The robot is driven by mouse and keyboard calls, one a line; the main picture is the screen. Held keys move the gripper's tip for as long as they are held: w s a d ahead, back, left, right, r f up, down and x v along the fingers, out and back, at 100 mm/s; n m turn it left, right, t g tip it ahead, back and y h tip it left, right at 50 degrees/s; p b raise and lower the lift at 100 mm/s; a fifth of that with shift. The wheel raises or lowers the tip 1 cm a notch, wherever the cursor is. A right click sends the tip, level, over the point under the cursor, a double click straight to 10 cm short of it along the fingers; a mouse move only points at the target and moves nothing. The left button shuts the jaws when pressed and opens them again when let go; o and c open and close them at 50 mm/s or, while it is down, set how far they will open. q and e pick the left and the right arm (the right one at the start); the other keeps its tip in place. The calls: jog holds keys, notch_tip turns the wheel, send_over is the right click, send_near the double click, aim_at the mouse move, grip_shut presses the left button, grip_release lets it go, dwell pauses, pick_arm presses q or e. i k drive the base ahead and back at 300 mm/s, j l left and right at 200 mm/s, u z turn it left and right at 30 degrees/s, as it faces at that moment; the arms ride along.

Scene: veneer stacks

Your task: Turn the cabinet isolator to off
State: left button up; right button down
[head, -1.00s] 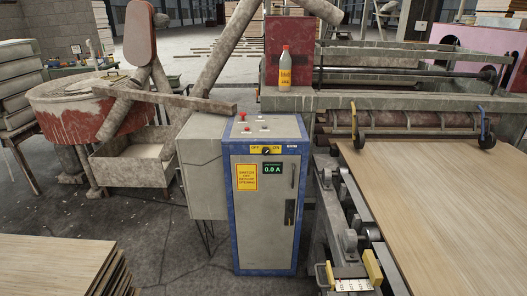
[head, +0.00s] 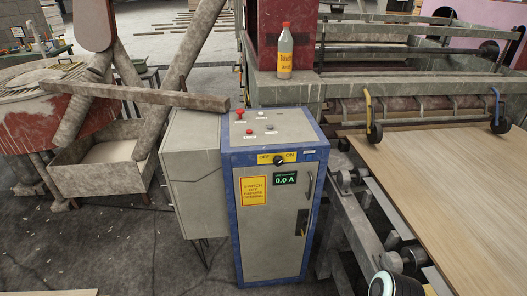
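The grey cabinet with a blue frame (head: 233,225) stands upright in the middle of the head view. Its isolator is a small black knob (head: 278,161) on a yellow plate at the top of the front, with OFF on the left and ON on the right. The knob is too small to tell for sure which way it points. A display (head: 285,178) below reads 0.0 A. A yellow warning label (head: 253,191) is beside it. The door is shut, with a handle (head: 310,184) on its right. Neither gripper is in view; a piece of my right arm seems to show at the bottom right.
A red button (head: 240,113) and other small controls are on the cabinet top. A plank (head: 140,97) reaches to its upper left. The roller machine (head: 430,100) and a veneer sheet (head: 430,180) stand close on the right. The floor (head: 130,245) at front left is mostly clear.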

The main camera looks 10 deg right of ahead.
aim_at(278, 161)
jog(key=i+j+z, duration=0.1)
jog(key=i+j, duration=0.8)
jog(key=z, duration=0.4)
jog(key=i+j+z, duration=0.1)
jog(key=z, duration=0.25)
jog(key=j+z, duration=0.1)
jog(key=z, duration=0.3)
jog(key=i+j+z, duration=0.1)
jog(key=z, duration=0.25)
